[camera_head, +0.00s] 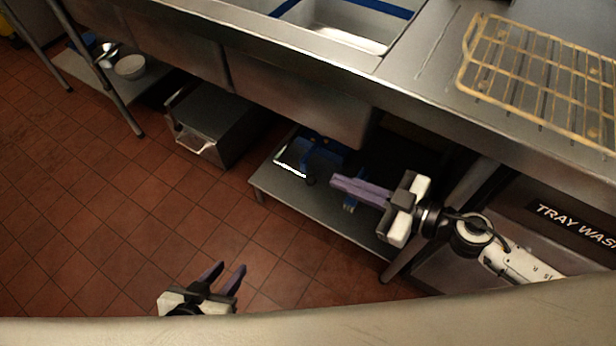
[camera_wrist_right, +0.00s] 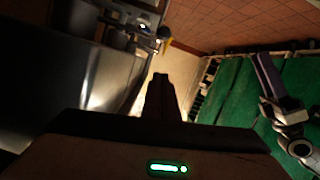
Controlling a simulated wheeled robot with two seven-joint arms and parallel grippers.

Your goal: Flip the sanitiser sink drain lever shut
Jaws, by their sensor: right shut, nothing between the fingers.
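The sink with a blue-edged rim (camera_head: 345,24) is at the top of the head view, set in the steel counter. Its steel underside front (camera_head: 295,95) hangs above a low shelf. Blue parts (camera_head: 310,155) show in the shadow below the sink; I cannot tell whether any is the drain lever. My right gripper (camera_head: 335,182) is shut and empty, its purple fingers pointing left in front of the shelf, below the sink. The right wrist view shows its dark fingers (camera_wrist_right: 160,95) together. My left gripper (camera_head: 226,274) is open and empty over the floor, lower left.
A grey steel box (camera_head: 222,125) stands under the counter, left of the low shelf (camera_head: 330,212). A wire rack (camera_head: 545,75) lies on the counter at right. A tray wash sign (camera_head: 575,225) is on the right front panel. The tiled floor (camera_head: 110,215) at left is clear.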

